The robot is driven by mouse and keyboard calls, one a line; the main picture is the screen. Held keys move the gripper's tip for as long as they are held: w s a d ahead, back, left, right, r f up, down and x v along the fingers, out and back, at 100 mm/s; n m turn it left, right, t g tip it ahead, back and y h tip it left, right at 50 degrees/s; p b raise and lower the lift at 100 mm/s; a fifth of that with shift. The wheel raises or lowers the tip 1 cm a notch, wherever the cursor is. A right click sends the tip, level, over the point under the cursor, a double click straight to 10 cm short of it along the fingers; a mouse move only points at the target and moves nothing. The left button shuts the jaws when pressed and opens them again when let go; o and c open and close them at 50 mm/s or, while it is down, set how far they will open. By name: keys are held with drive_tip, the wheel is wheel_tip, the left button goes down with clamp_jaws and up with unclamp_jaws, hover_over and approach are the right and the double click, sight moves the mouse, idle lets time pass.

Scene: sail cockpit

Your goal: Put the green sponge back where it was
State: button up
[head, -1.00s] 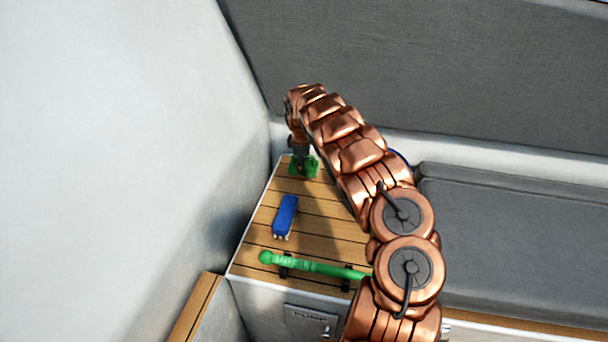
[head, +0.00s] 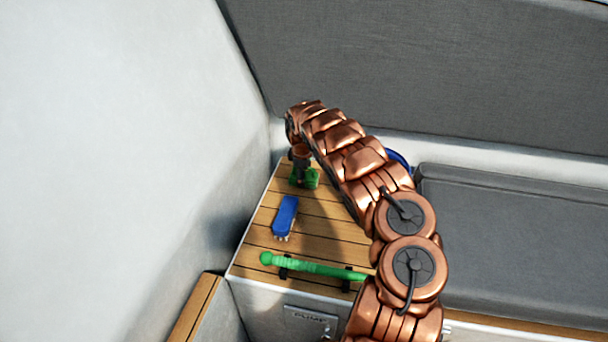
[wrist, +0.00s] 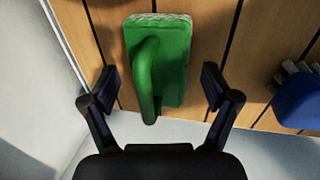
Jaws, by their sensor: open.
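The green sponge (head: 312,180) is at the far end of the slatted wooden top (head: 325,232), near the corner of the walls. In the wrist view the sponge (wrist: 175,65) shows a green body with an arched green handle and a whitish rough end, over the wooden slats. My gripper (head: 300,174) is over it in the head view, partly covering it. In the wrist view my gripper (wrist: 161,86) is open, one finger on each side of the sponge, with visible gaps to both. I cannot tell how the sponge meets the wood.
A blue brush (head: 286,214) lies nearer on the wooden top; its bristles show in the wrist view (wrist: 290,80). A green bar (head: 315,267) lies in dark clips along the front edge. Walls close in left and behind. A grey cushion (head: 510,240) is to the right.

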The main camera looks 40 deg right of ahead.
drive_tip(key=v, duration=1.2)
drive_tip(key=s+a+r+m+g+h, duration=0.1)
drive_tip(key=s+a+r+m, duration=0.35)
drive_tip(key=s+r, duration=0.45)
drive_tip(key=s+a+r+m+g, duration=0.1)
drive_tip(key=s+a+r+m, duration=0.25)
drive_tip(key=s+a, duration=0.65)
drive_tip(key=s+a+g+y, duration=0.1)
drive_tip(key=s+a, duration=0.4)
drive_tip(key=s, duration=0.4)
drive_tip(key=s+a+f+y, duration=0.1)
drive_tip(key=s+a, duration=0.5)
drive_tip(key=s, duration=0.4)
drive_tip(key=s+a+f+g, duration=0.1)
drive_tip(key=s+a, duration=0.4)
drive_tip(key=s, duration=0.5)
drive_tip(key=shift+s+a+g+y, duration=0.15)
drive_tip(key=shift+g+y, duration=0.15)
drive_tip(key=shift+y, duration=0.1)
wheel_tip(320, 180, up, 16)
drive_tip(key=w+t+p, duration=0.1)
drive_tip(key=p, duration=1.4)
drive_tip(key=shift+r, duration=0.2)
